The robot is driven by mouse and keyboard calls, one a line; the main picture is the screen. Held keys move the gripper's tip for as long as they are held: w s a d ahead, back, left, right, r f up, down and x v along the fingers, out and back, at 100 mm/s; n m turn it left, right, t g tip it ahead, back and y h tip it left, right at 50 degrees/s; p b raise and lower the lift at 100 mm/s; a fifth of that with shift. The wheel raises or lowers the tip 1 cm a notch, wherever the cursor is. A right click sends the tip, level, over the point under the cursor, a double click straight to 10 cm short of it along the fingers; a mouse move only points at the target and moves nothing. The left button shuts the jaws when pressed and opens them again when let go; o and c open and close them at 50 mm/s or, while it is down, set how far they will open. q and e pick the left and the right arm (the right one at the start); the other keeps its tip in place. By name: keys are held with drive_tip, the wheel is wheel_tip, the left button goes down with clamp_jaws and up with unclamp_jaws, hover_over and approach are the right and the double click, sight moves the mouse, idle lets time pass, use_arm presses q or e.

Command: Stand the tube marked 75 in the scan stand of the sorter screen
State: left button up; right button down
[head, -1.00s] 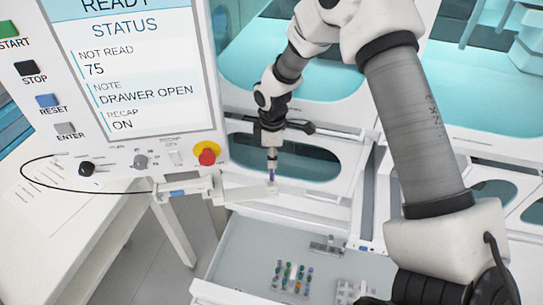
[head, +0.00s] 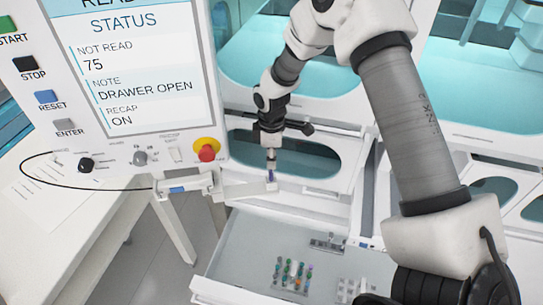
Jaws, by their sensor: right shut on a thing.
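My right gripper (head: 271,153) points down beside the sorter screen (head: 137,65) and is shut on a thin tube (head: 271,174) with a purple lower part. The tube is upright. Its lower end is right at the small white scan stand (head: 271,187), at the end of the ledge below the screen. I cannot tell whether it is inside the stand or just above or in front of it. The tube's marking is too small to read. The screen reads NOT READ 75, DRAWER OPEN and RECAP ON. My left gripper is not in view.
An open drawer (head: 238,252) below holds a rack (head: 292,276) with several coloured-cap tubes and some metal holders (head: 327,244). A white table (head: 100,222) with papers stands at left. A red stop knob (head: 207,150) and a black cable are by the screen.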

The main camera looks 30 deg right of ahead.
drive_tip(key=shift+f, duration=0.1)
idle(0.3)
drive_tip(key=shift+f, duration=0.55)
drive_tip(key=c, duration=1)
unclamp_jaws()
drive_tip(key=shift+r, duration=0.1)
wheel_tip(320, 180, up, 12)
drive_tip(key=shift+f, duration=0.1)
